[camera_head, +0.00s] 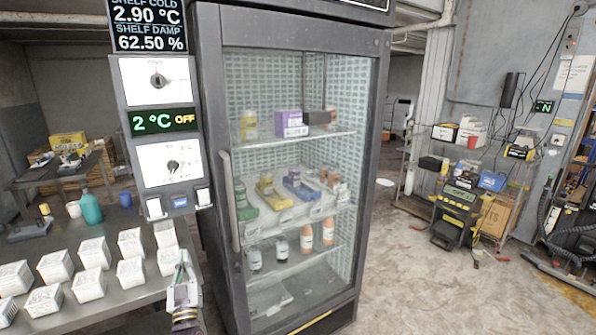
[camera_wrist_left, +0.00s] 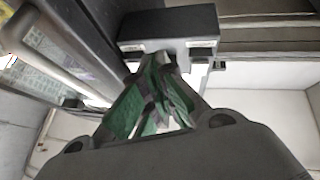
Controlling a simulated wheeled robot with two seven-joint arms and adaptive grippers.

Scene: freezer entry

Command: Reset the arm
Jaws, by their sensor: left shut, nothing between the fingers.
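My left gripper (camera_head: 181,270) shows at the bottom of the head view, pointing up, in front of the table edge and left of the fridge. Its fingers are together with nothing between them. In the left wrist view its green-padded fingers (camera_wrist_left: 163,95) meet near the middle, close below a dark box-like part (camera_wrist_left: 168,30). My right gripper is not in view. The glass-door fridge (camera_head: 290,170) stands in the middle of the head view with its door shut and a long vertical handle (camera_head: 233,200) on the left side.
A control panel (camera_head: 160,120) with dials, a green display and two switches stands left of the fridge. Several white tubs (camera_head: 94,253) sit on the metal table (camera_head: 110,300). A yellow-black machine (camera_head: 455,212) and a shelf rack stand at right. The floor (camera_head: 420,285) right of the fridge is clear.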

